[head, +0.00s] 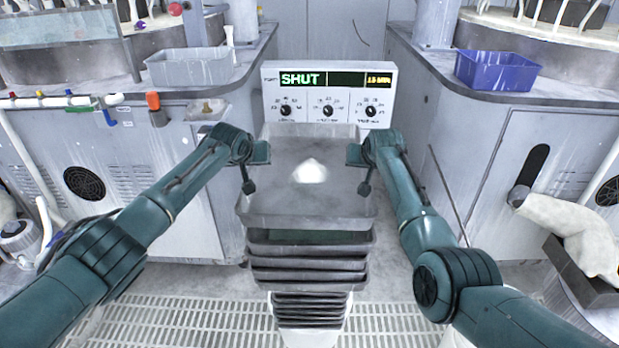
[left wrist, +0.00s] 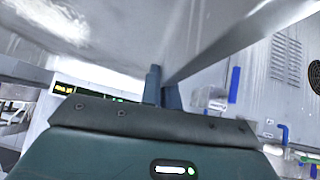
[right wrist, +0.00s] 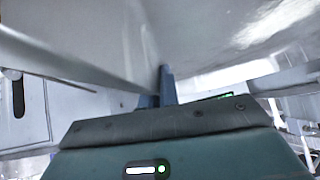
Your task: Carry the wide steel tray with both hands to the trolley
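The wide steel tray (head: 280,212) is in the middle of the head view, in front of my body and roughly level. A bright white patch shows on its floor; I cannot tell if it is glare. My left gripper (head: 262,153) is at the tray's left side and my right gripper (head: 356,154) at its right side. In the left wrist view the fingers (left wrist: 160,86) are closed on the tray's wall. In the right wrist view the fingers (right wrist: 165,86) likewise pinch the wall. I cannot make out a trolley for certain.
A white control panel (head: 328,119) reading SHUT stands just beyond the tray. Benches flank it, with a grey bin (head: 190,70) on the left and a blue bin (head: 497,70) on the right. A white sack (head: 578,232) is at the right. Floor grating (head: 200,318) lies below.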

